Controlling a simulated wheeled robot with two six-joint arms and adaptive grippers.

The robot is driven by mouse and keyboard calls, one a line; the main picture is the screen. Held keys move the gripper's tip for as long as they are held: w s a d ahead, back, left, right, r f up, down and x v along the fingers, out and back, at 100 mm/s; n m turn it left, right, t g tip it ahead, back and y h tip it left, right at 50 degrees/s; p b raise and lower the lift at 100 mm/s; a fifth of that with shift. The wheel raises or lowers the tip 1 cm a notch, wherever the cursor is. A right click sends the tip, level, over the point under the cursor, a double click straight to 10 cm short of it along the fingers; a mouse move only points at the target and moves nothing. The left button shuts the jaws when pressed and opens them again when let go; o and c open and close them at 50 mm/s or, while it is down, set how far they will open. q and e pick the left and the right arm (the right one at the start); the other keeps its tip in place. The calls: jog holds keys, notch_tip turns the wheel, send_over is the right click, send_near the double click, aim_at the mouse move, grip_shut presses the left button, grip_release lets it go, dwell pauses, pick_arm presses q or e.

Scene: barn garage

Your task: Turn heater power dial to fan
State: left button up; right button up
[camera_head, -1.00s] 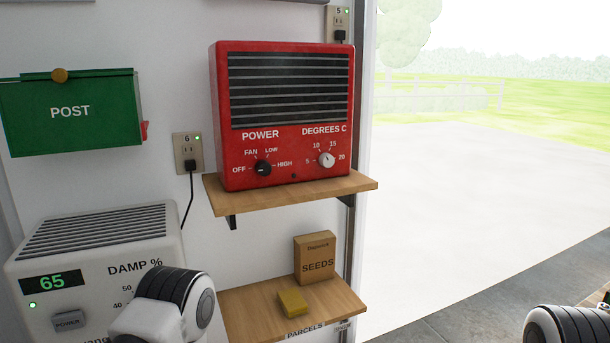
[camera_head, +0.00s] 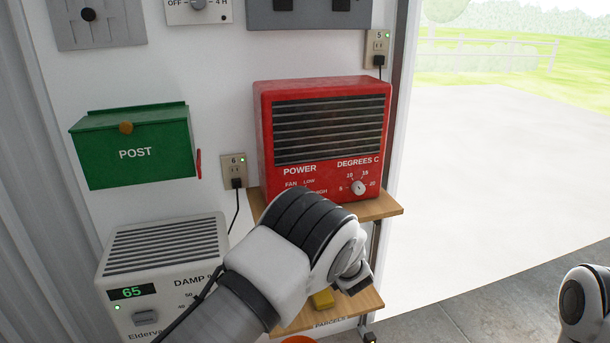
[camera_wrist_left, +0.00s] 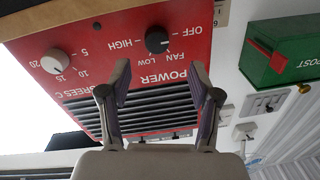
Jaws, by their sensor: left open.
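The red heater (camera_head: 268,130) stands on a wooden shelf. In the head view my left arm covers its black power dial, with FAN and parts of LOW and HIGH showing above the arm. The left wrist view shows the heater (camera_wrist_left: 85,85) upside down, with the black power dial (camera_wrist_left: 157,40) in plain sight. The dial's white mark seems to point towards OFF. My left gripper (camera_wrist_left: 160,80) is open and empty, its two fingertips apart in front of the heater, with the dial seen beyond the gap between them. My right gripper is out of view.
The heater's white temperature dial (camera_head: 358,187) is beside the power dial. A green post box (camera_head: 135,150) hangs left, above a white dehumidifier (camera_head: 165,240). An outlet (camera_head: 235,170) with a cord lies between. The wooden shelf (camera_head: 385,208) juts out below the heater.

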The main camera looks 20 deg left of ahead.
pick_arm(q)
jog(key=p+x, duration=0.1)
jog(key=x, duration=0.7)
jog(key=shift+w+d+r, duration=0.15)
jog(key=shift+w, duration=0.05)
jog(key=c, duration=1.1)
